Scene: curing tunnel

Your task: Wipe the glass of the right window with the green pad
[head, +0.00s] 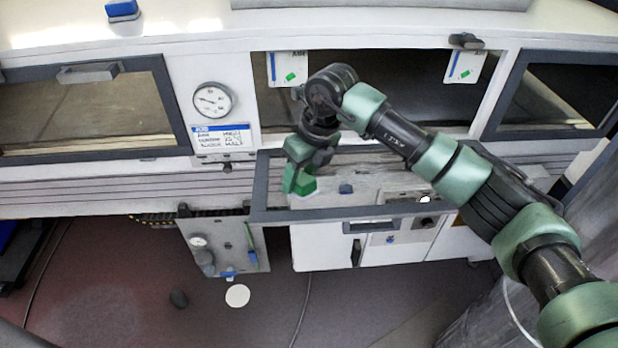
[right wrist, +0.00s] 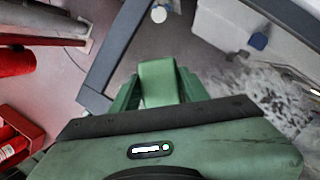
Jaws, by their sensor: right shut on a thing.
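My right gripper (head: 300,172) points down and is shut on the green pad (head: 304,186). The pad is at the left part of a dark-framed window (head: 268,215) that hangs open, tilted outward, below the middle opening. The glass (head: 350,165) of this window has pale, streaky smears. I cannot tell whether the pad touches the glass. In the right wrist view the pad (right wrist: 160,82) sits between the fingers, close to the window's frame (right wrist: 118,48), with whitish smears (right wrist: 265,95) on the right. Another framed window (head: 560,92) at the far right is closed. My left gripper is not in view.
A closed window (head: 80,110) is at the left, with a pressure gauge (head: 212,100) beside it. White tags (head: 465,66) hang in the middle opening. A panel (head: 222,245) and cabinets (head: 325,247) are below. A white disc (head: 237,296) lies on the floor.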

